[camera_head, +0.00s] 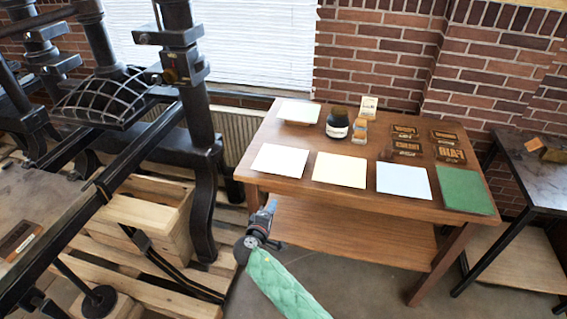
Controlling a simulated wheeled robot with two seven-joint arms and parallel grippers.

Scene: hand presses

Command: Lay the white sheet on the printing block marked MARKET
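A white sheet (280,160) lies flat at the front left of the wooden table (300,193). Several printing blocks (450,154) with raised letters sit at the table's back right; the front right one seems to read FAIR, and I cannot surely read MARKET on any. Another brown block (18,238) lies on the press bed (50,190) at the far left, its lettering unreadable. My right gripper (268,212) is in front of the table's left front corner, apart from the sheets. Its fingers are too small to tell open from shut. My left gripper is not in view.
Cream (340,169), pale blue (403,180) and green (465,190) sheets lie in the front row. An ink bottle (338,122) and a white pile (298,112) stand behind. The black iron press (200,150) rises at left; a dark side table (535,172) stands at right.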

